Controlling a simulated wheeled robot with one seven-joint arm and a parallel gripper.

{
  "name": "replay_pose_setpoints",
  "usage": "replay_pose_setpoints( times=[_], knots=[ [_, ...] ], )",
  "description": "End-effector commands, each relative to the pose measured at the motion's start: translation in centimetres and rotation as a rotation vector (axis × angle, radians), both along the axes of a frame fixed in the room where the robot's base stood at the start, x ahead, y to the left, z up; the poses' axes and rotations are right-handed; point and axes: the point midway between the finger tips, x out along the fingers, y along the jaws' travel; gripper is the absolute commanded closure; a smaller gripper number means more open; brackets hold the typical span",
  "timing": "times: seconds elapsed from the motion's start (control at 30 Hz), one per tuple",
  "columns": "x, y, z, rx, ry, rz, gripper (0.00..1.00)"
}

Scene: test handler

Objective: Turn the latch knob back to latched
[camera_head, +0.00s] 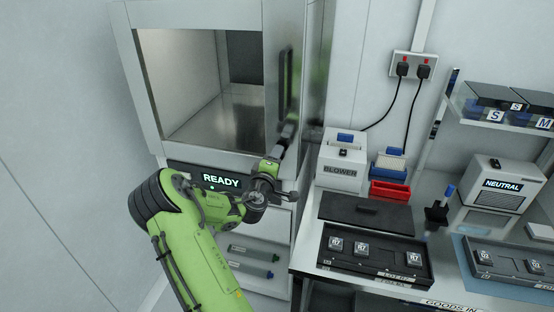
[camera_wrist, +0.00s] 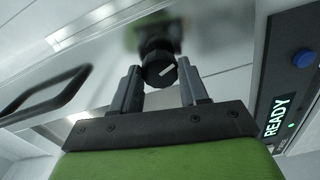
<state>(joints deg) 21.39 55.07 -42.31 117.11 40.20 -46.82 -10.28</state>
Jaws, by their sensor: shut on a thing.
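The latch knob (camera_wrist: 160,68) is a round black knob with a white pointer line, seen between my fingertips in the wrist view. Its line slants up to the right. My gripper (camera_wrist: 161,85) is shut on the knob, one grey finger on each side. In the head view my gripper (camera_head: 284,138) is at the front of the handler, right of the chamber opening, and the knob cannot be made out there. The handler's display (camera_head: 221,180) reads READY and also shows in the wrist view (camera_wrist: 277,117). A blue button (camera_wrist: 303,58) is beside it.
A black bar handle (camera_head: 286,82) stands above my gripper and shows at left in the wrist view (camera_wrist: 45,92). The handler chamber (camera_head: 215,125) looks open and empty. On the right bench are a blower (camera_head: 342,172), a red bin (camera_head: 390,191) and a black tray (camera_head: 375,270).

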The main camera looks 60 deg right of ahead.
Motion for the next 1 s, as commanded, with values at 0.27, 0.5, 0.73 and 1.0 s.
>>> replay_pose_setpoints(
  times=[0.27, 0.5, 0.73, 1.0],
  knots=[
    [0.0, 0.0, -0.2, 0.031, -0.23, 0.001, 0.73],
    [0.0, 0.0, -0.4, 0.041, -0.302, 0.0, 0.73],
    [0.0, 0.0, 0.0, 0.048, -0.339, 0.001, 0.48],
    [-0.1, 1.1, -0.2, 0.048, -0.34, 0.002, 0.48]
  ],
)
